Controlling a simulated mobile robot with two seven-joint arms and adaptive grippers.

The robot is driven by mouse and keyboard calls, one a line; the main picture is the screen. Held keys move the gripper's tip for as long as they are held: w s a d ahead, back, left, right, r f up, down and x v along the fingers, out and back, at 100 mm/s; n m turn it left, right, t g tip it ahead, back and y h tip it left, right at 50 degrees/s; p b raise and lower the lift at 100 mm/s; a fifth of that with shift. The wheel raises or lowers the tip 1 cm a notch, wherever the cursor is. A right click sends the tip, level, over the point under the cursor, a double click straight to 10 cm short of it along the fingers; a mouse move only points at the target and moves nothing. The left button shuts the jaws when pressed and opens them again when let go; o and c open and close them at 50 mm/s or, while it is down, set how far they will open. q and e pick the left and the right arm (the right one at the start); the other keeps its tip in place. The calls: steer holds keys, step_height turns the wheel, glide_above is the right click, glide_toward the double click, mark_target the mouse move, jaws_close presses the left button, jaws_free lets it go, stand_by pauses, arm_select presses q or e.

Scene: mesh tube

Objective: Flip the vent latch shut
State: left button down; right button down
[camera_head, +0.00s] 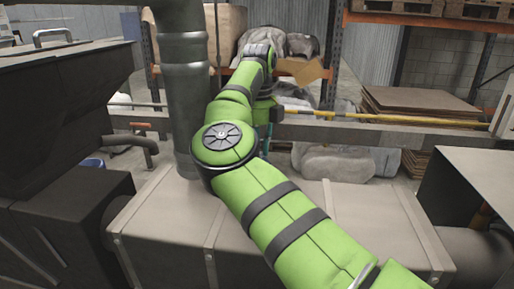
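My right arm, in green padded covers, comes in from the bottom right and reaches up to the middle of the head view. Its far end bends back down behind the arm's own links. A small dark and teal part of what looks like my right gripper (268,135) shows there. Its fingers are mostly hidden, so I cannot tell whether it is open or shut, or what it touches. My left gripper is not in view. I cannot make out the vent latch.
A thick grey vertical pipe (188,95) stands left of my arm on a long grey metal duct (365,222). A grey rail with a yellow rod (385,120) crosses behind. Dark metal housings (65,80) fill the left. Shelving (335,55) and stacked boards (415,103) stand at the back.

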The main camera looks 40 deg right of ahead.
steer(key=m, duration=0.6)
steer(key=shift+s+d+f, duration=0.2)
steer(key=shift+d, duration=0.2)
steer(key=shift+m, duration=0.3)
steer(key=c, duration=1)
jaws_free()
steer(key=shift+c, duration=0.2)
steer(key=shift+r, duration=0.1)
steer(key=shift+d+r, duration=0.1)
steer(key=shift+r, duration=0.45)
step_height(320, 180, up, 11)
steer(key=shift+f, duration=0.1)
